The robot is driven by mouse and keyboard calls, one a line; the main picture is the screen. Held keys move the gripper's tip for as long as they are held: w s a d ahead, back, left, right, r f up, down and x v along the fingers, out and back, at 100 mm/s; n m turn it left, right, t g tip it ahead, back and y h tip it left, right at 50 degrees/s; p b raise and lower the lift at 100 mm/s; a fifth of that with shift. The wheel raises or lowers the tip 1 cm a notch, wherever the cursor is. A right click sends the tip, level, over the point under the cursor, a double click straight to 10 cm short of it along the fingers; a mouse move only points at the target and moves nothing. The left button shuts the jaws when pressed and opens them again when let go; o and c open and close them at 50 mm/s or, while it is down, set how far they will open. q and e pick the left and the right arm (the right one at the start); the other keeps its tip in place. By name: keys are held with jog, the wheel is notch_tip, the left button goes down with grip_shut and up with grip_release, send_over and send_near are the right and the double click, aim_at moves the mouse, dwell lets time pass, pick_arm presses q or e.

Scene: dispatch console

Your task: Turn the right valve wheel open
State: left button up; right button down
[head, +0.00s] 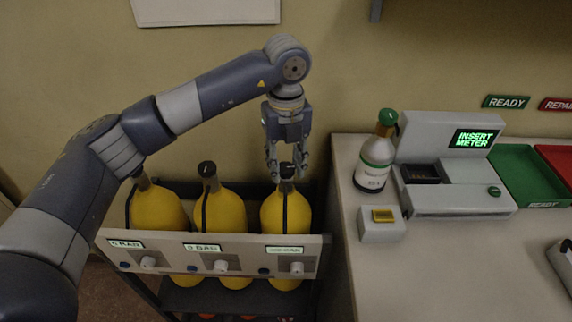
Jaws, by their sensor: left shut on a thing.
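Several yellow cylinders stand in a rack, each with a dark valve on top. The right cylinder (286,212) has its black valve wheel (287,171) at its top, partly hidden by my fingers. My left gripper (286,168) points straight down from above and is shut on this right valve wheel. The middle cylinder (220,213) shows its black valve wheel (207,169) free. The left cylinder (158,210) has its valve mostly hidden behind my left arm. My right gripper is not in view.
The rack's front panel (212,262) carries small displays and white knobs below the cylinders. A pale counter (450,265) to the right holds a green-and-white bottle (376,160), a small box (381,228), a grey meter station (455,200) and a green tray (527,165).

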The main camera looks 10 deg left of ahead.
aim_at(286, 168)
pick_arm(q)
jog(key=shift+n, duration=0.4)
jog(key=o, duration=1.1)
jog(key=shift+c, duration=0.2)
jog(key=shift+r, duration=0.1)
notch_tip(286, 168, up, 12)
